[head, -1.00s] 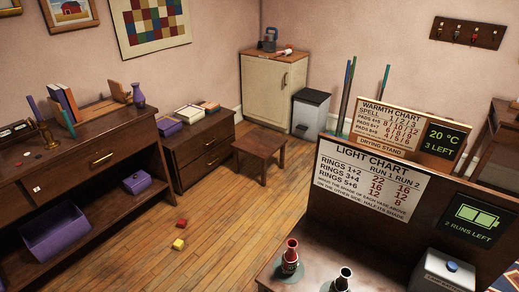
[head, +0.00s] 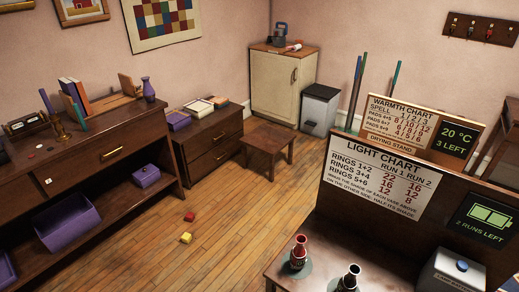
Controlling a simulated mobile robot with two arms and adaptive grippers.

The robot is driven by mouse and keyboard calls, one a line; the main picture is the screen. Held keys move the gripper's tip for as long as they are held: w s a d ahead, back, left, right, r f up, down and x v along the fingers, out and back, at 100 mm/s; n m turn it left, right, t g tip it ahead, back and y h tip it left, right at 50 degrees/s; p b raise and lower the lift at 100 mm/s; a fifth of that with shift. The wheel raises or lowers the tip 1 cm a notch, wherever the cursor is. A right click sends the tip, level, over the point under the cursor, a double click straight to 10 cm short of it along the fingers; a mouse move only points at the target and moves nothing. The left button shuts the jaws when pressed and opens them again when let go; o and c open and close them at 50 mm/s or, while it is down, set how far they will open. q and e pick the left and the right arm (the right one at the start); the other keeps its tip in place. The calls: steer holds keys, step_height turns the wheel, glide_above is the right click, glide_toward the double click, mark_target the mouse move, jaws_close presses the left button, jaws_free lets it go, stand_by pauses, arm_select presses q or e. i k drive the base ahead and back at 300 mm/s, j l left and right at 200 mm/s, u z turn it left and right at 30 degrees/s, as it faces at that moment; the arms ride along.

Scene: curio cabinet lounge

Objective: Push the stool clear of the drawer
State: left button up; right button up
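A small brown wooden stool (head: 268,143) stands upright on the floor in the head view. It is close to the right front of a low dark chest with two drawers (head: 214,148). The stool overlaps the right end of the drawer fronts in the picture; I cannot tell whether it touches them. Both drawers look shut, with small brass handles. Neither of my grippers is in view.
A cream cabinet (head: 280,85) and a grey bin (head: 319,108) stand behind the stool. A red block (head: 190,217) and a yellow block (head: 185,238) lie on the floor. A desk (head: 120,165) is at left, a bench with charts (head: 300,285) at right; bare floor (head: 240,205) lies between.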

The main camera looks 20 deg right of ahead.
mark_target(268, 139)
steer(key=i+j+u, duration=0.1)
steer(key=i+j, duration=0.9)
steer(key=i+l+u, duration=0.1)
steer(key=i+l, duration=1.45)
